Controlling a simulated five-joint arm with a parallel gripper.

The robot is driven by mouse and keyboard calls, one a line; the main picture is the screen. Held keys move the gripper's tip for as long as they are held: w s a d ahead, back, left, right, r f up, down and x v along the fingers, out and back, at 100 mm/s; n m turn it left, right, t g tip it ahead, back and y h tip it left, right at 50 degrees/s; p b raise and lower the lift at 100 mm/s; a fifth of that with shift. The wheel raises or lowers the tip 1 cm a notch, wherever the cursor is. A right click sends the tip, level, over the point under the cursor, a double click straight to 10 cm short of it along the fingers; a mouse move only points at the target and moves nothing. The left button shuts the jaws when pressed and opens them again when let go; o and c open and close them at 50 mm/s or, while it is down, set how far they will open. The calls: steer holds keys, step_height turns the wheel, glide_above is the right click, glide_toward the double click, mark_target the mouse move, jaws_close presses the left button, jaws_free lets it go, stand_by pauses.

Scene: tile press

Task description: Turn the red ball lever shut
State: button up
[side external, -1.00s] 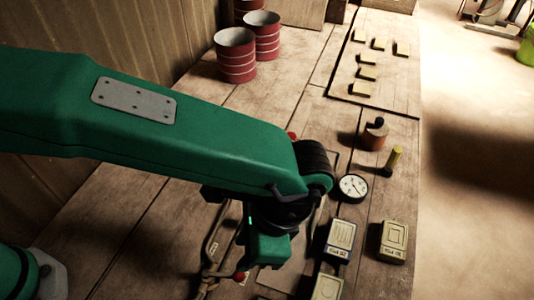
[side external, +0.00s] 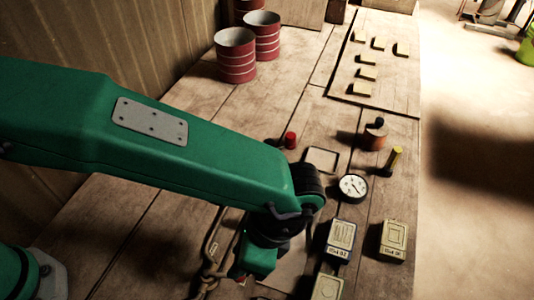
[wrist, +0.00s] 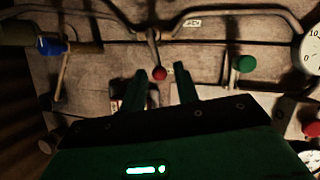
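The red ball lever shows in the wrist view, with its red ball (wrist: 159,73) at the end of a short stem coming down from a pipe (wrist: 250,12). My gripper (wrist: 162,84) is open, its two green fingers apart. The red ball appears in the gap just beyond the fingertips; I cannot tell whether they touch it. In the side view my gripper (side external: 258,262) is low over the table, and its fingers and most of the red ball are hidden.
A green ball (wrist: 244,63) stands right of the red one. A gauge (side external: 353,188), a red knob (side external: 290,139), a yellow-topped peg (side external: 393,160) and boxed tiles (side external: 393,240) are nearby. Red drums (side external: 236,55) stand at the back. The table between drums and knob is clear.

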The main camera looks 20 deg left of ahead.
mark_target(222, 275)
steer(key=shift+x, duration=2.15)
steer(key=shift+s+d, duration=0.1)
steer(key=shift+s, duration=0.05)
steer(key=shift+c, duration=0.2)
jaws_close()
